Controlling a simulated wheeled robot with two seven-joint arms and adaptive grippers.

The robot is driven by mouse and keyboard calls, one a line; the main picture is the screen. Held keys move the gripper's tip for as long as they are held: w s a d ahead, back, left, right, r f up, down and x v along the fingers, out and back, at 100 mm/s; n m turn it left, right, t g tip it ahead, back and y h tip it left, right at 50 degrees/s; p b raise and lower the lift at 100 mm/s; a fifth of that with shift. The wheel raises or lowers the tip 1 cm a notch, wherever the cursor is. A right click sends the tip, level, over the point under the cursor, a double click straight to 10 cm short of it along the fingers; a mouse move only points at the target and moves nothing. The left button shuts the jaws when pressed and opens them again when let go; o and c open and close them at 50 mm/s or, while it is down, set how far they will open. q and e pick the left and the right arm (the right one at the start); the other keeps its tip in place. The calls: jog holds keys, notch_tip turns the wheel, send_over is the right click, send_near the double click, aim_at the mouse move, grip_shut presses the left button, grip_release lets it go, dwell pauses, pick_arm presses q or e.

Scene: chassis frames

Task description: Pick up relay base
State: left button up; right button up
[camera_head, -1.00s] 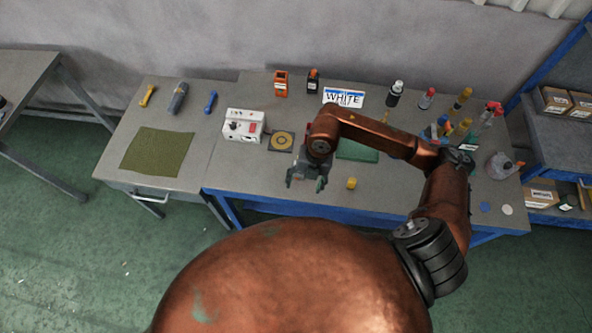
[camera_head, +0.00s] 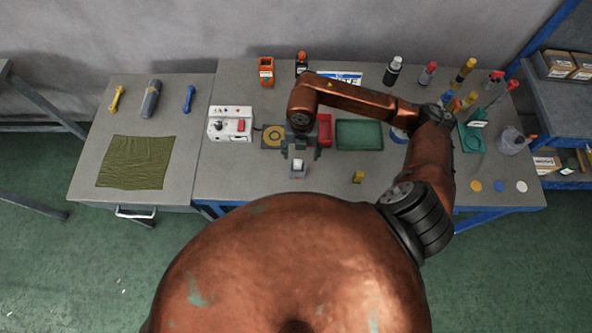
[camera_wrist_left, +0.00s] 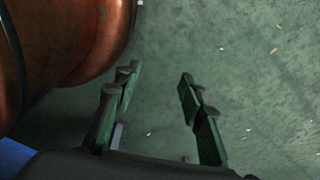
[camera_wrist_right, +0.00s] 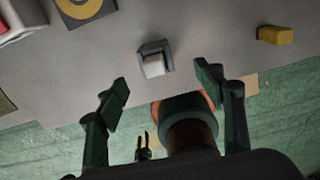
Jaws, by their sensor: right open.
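A small dark grey base with a pale block in it, which looks like the relay base (camera_head: 298,173), sits on the workbench near its front edge. It also shows in the right wrist view (camera_wrist_right: 154,61), just beyond the fingertips. My right gripper (camera_head: 301,154) is open and empty, above and slightly behind it in the head view. My left gripper (camera_wrist_left: 159,76) is open and empty, with only green floor between its fingers; it is outside the head view.
A yellow block (camera_head: 358,177) lies right of the base. Behind are a white box with a red knob (camera_head: 230,124), a yellow-ringed pad (camera_head: 273,136), a red object (camera_head: 325,130) and a green tray (camera_head: 359,135). Bottles crowd the right side. The bench front edge is close.

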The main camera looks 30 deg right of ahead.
aim_at(300, 161)
jog(key=f+b, duration=0.1)
jog(key=f, duration=0.1)
jog(key=shift+w+f+b, duration=0.2)
jog(key=shift+f+b, duration=0.15)
jog(key=shift+b, duration=0.05)
jog(key=shift+f, duration=0.3)
notch_tip(300, 161, down, 2)
jog(key=shift+s+f, duration=0.1)
jog(key=shift+a+f, duration=0.15)
jog(key=shift+f, duration=0.15)
jog(key=f, duration=0.3)
jog(key=f+p, duration=0.1)
jog(key=shift+a+f, duration=0.35)
jog(key=shift+f, duration=0.05)
pick_arm(q)
jog(key=shift+w+f, duration=0.35)
jog(key=shift+f, duration=0.45)
pick_arm(e)
jog(key=shift+c, duration=0.3)
pick_arm(q)
jog(key=shift+w, duration=0.2)
pick_arm(e)
jog(key=c, duration=1.3)
